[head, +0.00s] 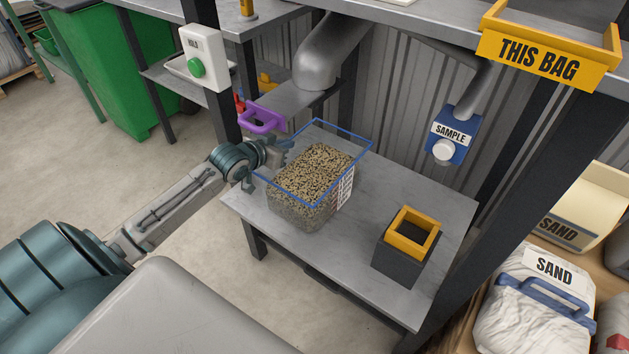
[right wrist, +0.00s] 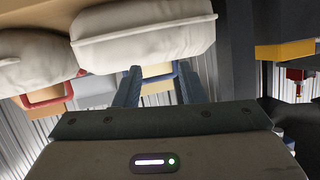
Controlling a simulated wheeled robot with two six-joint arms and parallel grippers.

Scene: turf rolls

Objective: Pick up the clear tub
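The clear tub (head: 304,207) stands upright on the grey metal table (head: 420,205) in the head view. It has a blue rim, a printed label on its right side and a fill of speckled grain. My left gripper (head: 270,163) is at the tub's left side, close to the rim. Its fingers look spread apart, and I cannot tell whether they touch the tub. My right gripper (right wrist: 160,86) shows in the right wrist view with its two fingers apart and nothing between them. The tub is not in that view.
A dark box with a yellow top frame (head: 405,245) stands right of the tub. A purple-handled thing (head: 262,119) is behind it. A blue SAMPLE spout (head: 453,135) hangs above the table, and dark posts flank it. White sacks (right wrist: 143,35) lie before my right gripper.

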